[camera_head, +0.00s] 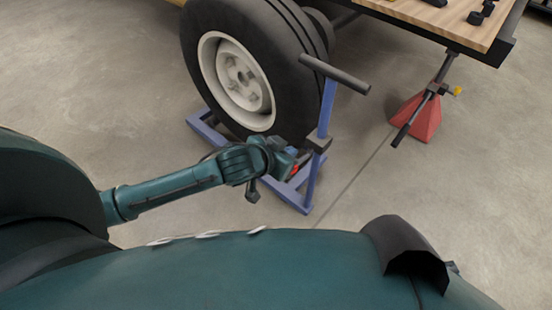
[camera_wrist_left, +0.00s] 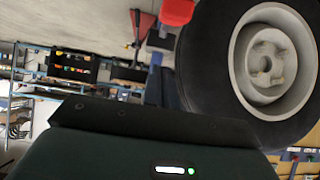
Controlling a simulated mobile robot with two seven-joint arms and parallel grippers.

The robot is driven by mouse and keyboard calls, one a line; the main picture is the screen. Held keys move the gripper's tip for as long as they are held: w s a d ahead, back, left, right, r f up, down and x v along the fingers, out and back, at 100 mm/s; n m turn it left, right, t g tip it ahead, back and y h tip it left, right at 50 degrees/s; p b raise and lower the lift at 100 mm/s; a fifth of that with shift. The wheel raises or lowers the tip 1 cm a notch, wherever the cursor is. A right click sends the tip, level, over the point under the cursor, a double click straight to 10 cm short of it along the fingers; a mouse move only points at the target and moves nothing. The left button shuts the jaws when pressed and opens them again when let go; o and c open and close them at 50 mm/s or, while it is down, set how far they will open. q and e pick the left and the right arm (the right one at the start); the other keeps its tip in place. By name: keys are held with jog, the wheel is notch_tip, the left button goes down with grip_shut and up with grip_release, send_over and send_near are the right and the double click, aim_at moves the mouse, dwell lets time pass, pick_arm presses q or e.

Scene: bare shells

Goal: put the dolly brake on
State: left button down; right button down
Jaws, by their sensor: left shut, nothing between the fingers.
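The blue wheel dolly (camera_head: 207,133) stands on the floor around the foot of a large black tyre (camera_head: 205,20). Its upright post (camera_head: 325,110) carries a black crossbar handle (camera_head: 335,74). A small red part (camera_head: 295,170), perhaps the brake lever, shows low by the post, partly hidden by my left gripper (camera_head: 293,160). In the left wrist view a red block (camera_wrist_left: 177,11) shows at the top edge, beside the tyre (camera_wrist_left: 205,70). My left gripper is shut and empty, close to the red part; I cannot tell whether they touch. My right gripper is out of view.
A wood-topped bench or trailer bed (camera_head: 440,22) with tools on it is at the upper right. A red jack stand (camera_head: 417,118) with a black lever stands under its corner. The concrete floor at the right is clear. Shelving (camera_wrist_left: 75,68) shows in the left wrist view.

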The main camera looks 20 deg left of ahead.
pick_arm(q)
notch_tip(320, 180, down, 4)
jog(key=shift+s+r+b, duration=0.1)
jog(key=shift+r+b, duration=0.05)
jog(key=shift+b, duration=0.5)
jog(key=shift+s+f, duration=0.2)
jog(key=shift+f, duration=0.2)
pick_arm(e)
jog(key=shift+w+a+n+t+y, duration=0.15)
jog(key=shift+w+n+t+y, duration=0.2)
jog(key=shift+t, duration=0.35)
pick_arm(q)
jog(key=shift+s+f+t+b, duration=0.15)
jog(key=shift+f+t+b, duration=0.15)
jog(key=shift+f+b, duration=0.45)
jog(key=shift+s+a+f+b, duration=0.1)
jog(key=shift+f+b, duration=0.1)
jog(key=shift+b, duration=0.4)
jog(key=shift+s+f+t+h, duration=0.1)
jog(key=shift+f+t+h, duration=0.05)
jog(key=shift+t+h, duration=0.15)
jog(key=shift+f+p, duration=0.15)
jog(key=shift+p, duration=0.15)
jog(key=shift+a+f, duration=0.1)
jog(key=shift+f, duration=0.1)
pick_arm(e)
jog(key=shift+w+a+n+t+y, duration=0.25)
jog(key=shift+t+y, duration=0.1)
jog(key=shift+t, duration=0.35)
